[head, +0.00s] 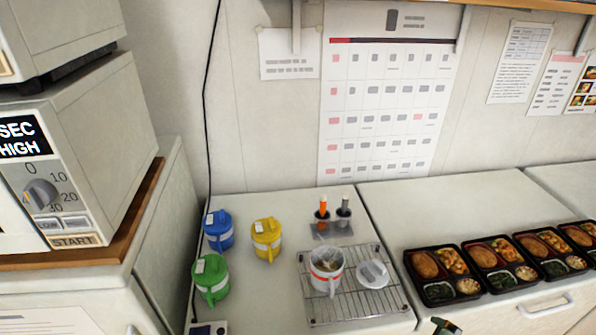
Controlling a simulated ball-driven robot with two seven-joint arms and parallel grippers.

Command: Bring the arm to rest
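My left gripper is not in view. A small dark part with a greenish edge (446,326) shows at the bottom edge, right of the middle. It looks like the tip of my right arm or gripper, but it is cut off by the frame. I cannot tell whether it is open or shut, or whether it holds anything. No other part of either arm shows in the head view.
Blue (218,230), yellow (266,239) and green (211,279) lidded jugs stand on the counter. A white cup (326,269) and lid (373,273) sit on a wire rack (350,305). Several bento trays (430,296) line the right counter. A microwave (85,150) stands left.

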